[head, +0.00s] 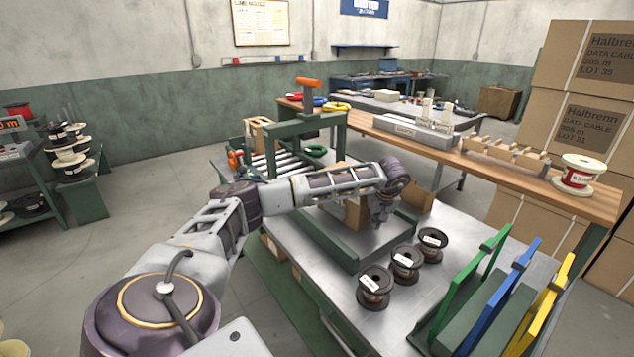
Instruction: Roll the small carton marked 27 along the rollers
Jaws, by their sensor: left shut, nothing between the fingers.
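A roller track (291,164) with pale rollers in a green frame runs under a green arch with an orange top. A small brown carton (352,214) stands at its near end, partly hidden behind my left arm. Another small carton (257,133) stands near the track's far left end. I cannot read the number 27 on either. My left gripper (380,220) is shut and empty, pointing down at the right side of the near carton; I cannot tell whether it touches it. My right gripper is not in view.
Several dark copper spools (405,262) stand on the metal table in front. Green, blue (497,297) and yellow dividers stand at its right. A wooden bench (440,139) with a red-white spool (578,175) lies behind. Large cartons (590,125) are stacked at right.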

